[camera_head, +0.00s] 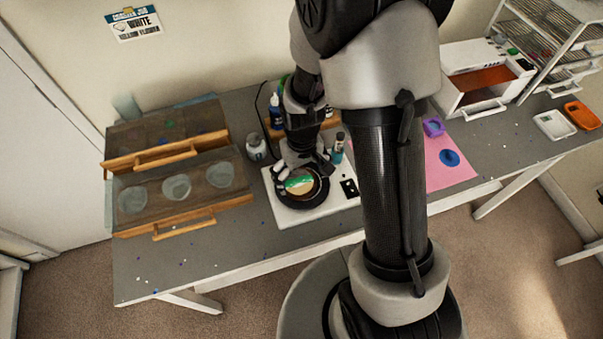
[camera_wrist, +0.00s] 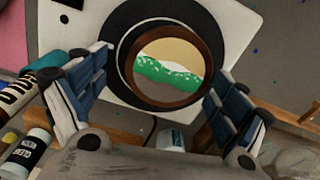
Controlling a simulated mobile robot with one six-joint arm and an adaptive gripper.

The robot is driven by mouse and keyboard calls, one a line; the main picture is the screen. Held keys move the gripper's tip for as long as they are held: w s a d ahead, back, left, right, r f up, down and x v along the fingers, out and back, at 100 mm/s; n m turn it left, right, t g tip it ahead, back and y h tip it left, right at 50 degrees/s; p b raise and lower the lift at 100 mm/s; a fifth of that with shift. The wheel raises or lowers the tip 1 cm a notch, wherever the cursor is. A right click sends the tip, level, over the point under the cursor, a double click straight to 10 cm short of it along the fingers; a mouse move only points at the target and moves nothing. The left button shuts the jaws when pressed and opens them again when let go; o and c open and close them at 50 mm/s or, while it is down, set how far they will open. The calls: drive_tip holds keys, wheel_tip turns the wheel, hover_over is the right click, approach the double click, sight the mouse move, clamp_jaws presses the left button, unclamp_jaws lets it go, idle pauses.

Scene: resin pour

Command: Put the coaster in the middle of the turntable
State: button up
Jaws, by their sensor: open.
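The coaster (camera_wrist: 168,68) is round with a brown rim and a tan, green and grey-brown face. It lies on the black round turntable (camera_wrist: 122,31), close to its middle; I cannot tell whether it is exactly centred. The coaster also shows in the head view (camera_head: 299,183), on the dark turntable (camera_head: 308,203). My gripper (camera_wrist: 158,95) is open, with a blue-padded finger on each side of the coaster's near part. In the head view my gripper (camera_head: 302,168) is just above the turntable, and its fingers hide part of the coaster's far edge.
The turntable stands on a white board (camera_head: 343,198). A pink mat (camera_head: 447,160) with a purple item and a blue disc lies right. The front left table is mostly clear.

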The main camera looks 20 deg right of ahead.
drive_tip(key=shift+o, duration=0.3)
drive_tip(key=shift+r, duration=0.1)
wheel_tip(320, 180, up, 12)
drive_tip(key=p, duration=0.3)
wheel_tip(320, 180, up, 12)
drive_tip(key=f+t, duration=0.1)
drive_tip(key=t, duration=0.1)
hover_over(302, 179)
drive_tip(key=s, duration=0.5)
drive_tip(key=s+r+m+t, duration=0.1)
drive_tip(key=s+r+t, duration=0.1)
drive_tip(key=s+r, duration=0.5)
drive_tip(key=s, duration=0.3)
drive_tip(key=shift+s+m+t, duration=0.25)
drive_tip(key=shift+m+t, duration=0.05)
drive_tip(key=shift+m, duration=0.1)
wheel_tip(302, 179, down, 6)
drive_tip(key=b, duration=0.6)
